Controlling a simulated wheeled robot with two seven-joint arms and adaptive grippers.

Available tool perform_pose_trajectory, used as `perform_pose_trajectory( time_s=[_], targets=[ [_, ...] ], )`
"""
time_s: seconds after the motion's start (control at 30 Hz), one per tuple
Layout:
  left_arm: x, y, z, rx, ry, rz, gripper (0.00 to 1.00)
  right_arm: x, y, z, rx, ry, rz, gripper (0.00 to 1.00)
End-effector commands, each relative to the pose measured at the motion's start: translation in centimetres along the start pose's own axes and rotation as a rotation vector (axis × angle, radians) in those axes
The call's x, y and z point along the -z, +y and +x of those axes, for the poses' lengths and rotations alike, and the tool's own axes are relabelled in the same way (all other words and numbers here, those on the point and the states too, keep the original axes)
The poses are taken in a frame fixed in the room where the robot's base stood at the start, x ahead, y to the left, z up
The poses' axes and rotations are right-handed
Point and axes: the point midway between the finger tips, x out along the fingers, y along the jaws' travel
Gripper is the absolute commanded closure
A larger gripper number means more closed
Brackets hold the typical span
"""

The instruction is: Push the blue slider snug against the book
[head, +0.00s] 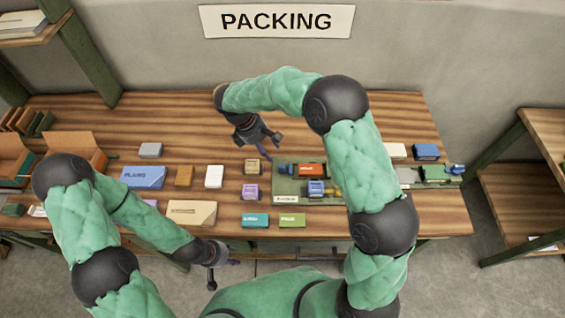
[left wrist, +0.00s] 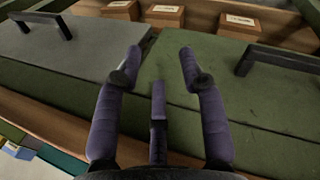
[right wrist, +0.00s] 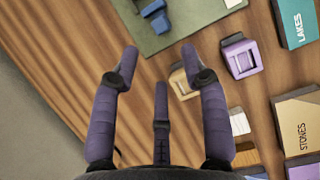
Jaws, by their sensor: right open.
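A green board (head: 283,187) lies on the table right of centre, partly hidden by my right arm. It bears an orange book-like block (head: 311,169) and, nearer me, a blue block (head: 317,187) with a yellow piece beside it. Small blue parts sit left of the orange block; I cannot tell which blue part is the slider. The right wrist view shows blue pieces (right wrist: 153,12) on the board. My right gripper (head: 271,148) is open and empty above the table, left of the board's far side. My left gripper (head: 223,275) is open and empty, beyond the table's front edge.
Left of the board stand a purple block (head: 250,191), a tan block (head: 252,167) and several books. Teal (head: 255,220) and green (head: 292,220) books lie at the front. Another fixture with blue parts (head: 455,169) is at the right. The back of the table is largely bare.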

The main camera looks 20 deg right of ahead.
Motion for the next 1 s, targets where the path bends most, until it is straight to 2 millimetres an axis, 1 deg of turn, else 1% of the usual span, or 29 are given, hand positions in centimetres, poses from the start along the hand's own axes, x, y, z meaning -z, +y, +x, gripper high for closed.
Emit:
perform_pose_trajectory(
  time_s=[0.17,0.4,0.6,0.8,1.0],
  targets=[
    [0.0,-0.1,0.4,0.0,-0.001,0.0,0.6,0.0,-0.1,2.5,0.005,-0.002,0.0,0.55],
    [0.0,-0.3,0.8,0.0,-0.001,0.0,0.6,-0.1,-0.1,6.8,0.006,-0.002,0.0,0.55],
    [0.0,-0.4,1.1,0.0,0.0,0.0,0.6,-0.1,-0.1,9.4,0.003,0.0,0.0,0.55],
    [0.0,-0.4,1.2,0.0,0.0,0.0,0.6,-0.1,-0.1,10.5,0.003,0.0,0.0,0.55],
    [0.0,-0.4,1.1,0.0,0.0,0.0,0.6,-0.1,-0.1,10.6,0.003,0.001,0.0,0.55]
  ],
)
